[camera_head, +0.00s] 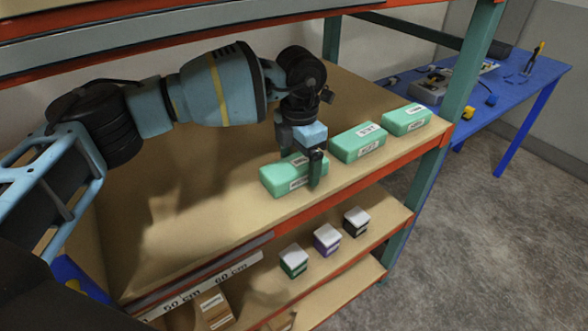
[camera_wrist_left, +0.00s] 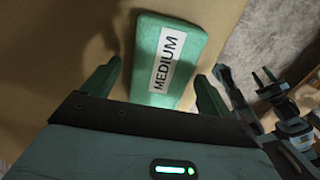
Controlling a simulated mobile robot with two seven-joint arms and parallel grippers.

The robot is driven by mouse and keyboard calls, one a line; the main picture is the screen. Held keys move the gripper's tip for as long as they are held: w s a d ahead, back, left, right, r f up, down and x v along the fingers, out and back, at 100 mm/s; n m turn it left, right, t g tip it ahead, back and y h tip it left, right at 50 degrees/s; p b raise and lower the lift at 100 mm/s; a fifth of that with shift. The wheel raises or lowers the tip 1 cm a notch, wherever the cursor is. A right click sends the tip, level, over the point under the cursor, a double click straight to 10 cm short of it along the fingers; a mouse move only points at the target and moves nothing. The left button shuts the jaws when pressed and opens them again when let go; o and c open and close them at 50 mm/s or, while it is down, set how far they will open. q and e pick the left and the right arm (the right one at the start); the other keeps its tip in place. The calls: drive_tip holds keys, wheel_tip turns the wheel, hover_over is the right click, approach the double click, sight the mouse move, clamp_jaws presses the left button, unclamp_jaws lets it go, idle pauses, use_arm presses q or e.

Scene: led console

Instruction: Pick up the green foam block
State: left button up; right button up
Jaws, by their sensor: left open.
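Three green foam blocks lie in a row on the upper shelf board. The nearest green foam block (camera_head: 274,181) is under my left gripper (camera_head: 314,176), which partly hides it in the head view. In the left wrist view the block with the "MEDIUM" label (camera_wrist_left: 190,68) lies between and beyond the two spread, empty fingers of my left gripper (camera_wrist_left: 156,90). I cannot tell the exact height of the fingertips above the board. The middle green block (camera_head: 345,146) and the far green block (camera_head: 396,124) stand apart from the gripper.
The shelf board (camera_head: 190,225) is bare to the left of the blocks. A green upright (camera_head: 430,175) stands at the right front corner. Small green, purple and black blocks sit on the lower shelf. A blue table (camera_head: 510,88) with tools stands beyond.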

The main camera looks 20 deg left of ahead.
sight(299, 163)
use_arm(q)
drive_tip(key=shift+f, duration=0.25)
drive_tip(key=c, duration=1)
drive_tip(key=shift+c, duration=0.2)
drive_tip(key=shift+r, duration=0.85)
drive_tip(key=shift+s+r, duration=0.25)
drive_tip(key=shift+r, duration=0.7)
drive_tip(key=s+d+r, duration=0.1)
drive_tip(key=s+d, duration=0.3)
drive_tip(key=s, duration=1.1)
drive_tip(key=shift+r, duration=0.2)
drive_tip(key=shift+a, duration=0.1)
